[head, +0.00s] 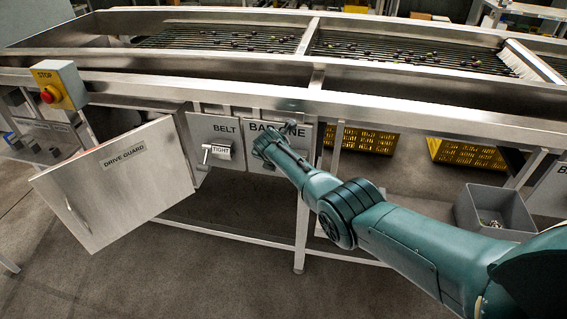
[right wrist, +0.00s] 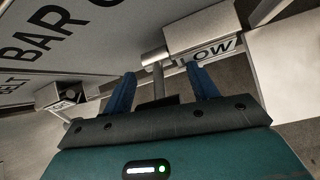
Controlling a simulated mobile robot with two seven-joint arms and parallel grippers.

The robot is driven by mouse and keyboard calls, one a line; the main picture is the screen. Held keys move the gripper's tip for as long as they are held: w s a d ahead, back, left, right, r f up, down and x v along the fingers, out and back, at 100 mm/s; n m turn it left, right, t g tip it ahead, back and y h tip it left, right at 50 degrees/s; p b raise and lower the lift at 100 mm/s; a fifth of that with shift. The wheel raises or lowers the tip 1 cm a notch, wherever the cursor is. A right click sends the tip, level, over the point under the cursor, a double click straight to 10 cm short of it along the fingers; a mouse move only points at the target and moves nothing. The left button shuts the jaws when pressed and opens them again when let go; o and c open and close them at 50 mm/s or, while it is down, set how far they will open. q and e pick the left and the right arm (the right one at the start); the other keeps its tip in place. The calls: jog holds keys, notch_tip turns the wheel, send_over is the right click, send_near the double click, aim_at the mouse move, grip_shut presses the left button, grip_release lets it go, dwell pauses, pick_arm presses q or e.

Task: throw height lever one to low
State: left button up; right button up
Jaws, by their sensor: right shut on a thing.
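Height lever one is on the grey panel marked BAR ONE (head: 283,132), which is partly covered by my right gripper in the head view. In the right wrist view, the metal lever (right wrist: 158,84) runs out from a small round hub between the blue fingers. My right gripper (head: 262,142) is at the panel front and shut on the lever; it also shows in the wrist view (right wrist: 164,80). A label reading LOW (right wrist: 207,50) shows on a box beside the lever's hub. My left gripper is in neither view.
Left of the panel are the BELT panel (head: 213,128) with its TIGHT lever (head: 208,152) and the open drive guard door (head: 118,182). A yellow stop box (head: 62,85) is further left. A grey bin (head: 495,209) and yellow crates (head: 366,138) are at right.

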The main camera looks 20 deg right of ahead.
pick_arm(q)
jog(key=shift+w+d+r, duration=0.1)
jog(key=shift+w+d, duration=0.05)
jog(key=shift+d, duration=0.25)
pick_arm(e)
jog(key=shift+d+r+g+y, duration=0.15)
jog(key=shift+g+y, duration=0.15)
jog(key=shift+g, duration=0.2)
jog(key=o, duration=1.3)
jog(key=shift+o, duration=0.2)
jog(key=shift+r+p, duration=0.4)
jog(key=shift+p, duration=0.1)
jog(key=p+v, duration=0.2)
jog(key=p, duration=0.2)
jog(key=shift+s+r, duration=0.1)
jog(key=shift+r, duration=0.25)
jog(key=shift+s+a, duration=0.1)
jog(key=shift+a, duration=0.1)
jog(key=shift+s+a+r+p, duration=0.15)
jog(key=shift+s+r+p, duration=0.25)
jog(key=shift+r, duration=0.1)
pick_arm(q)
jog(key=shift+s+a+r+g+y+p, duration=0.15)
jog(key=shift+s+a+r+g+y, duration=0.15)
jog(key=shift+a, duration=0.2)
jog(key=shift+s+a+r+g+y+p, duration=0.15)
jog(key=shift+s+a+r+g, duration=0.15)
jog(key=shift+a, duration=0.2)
pick_arm(e)
jog(key=v, duration=0.8)
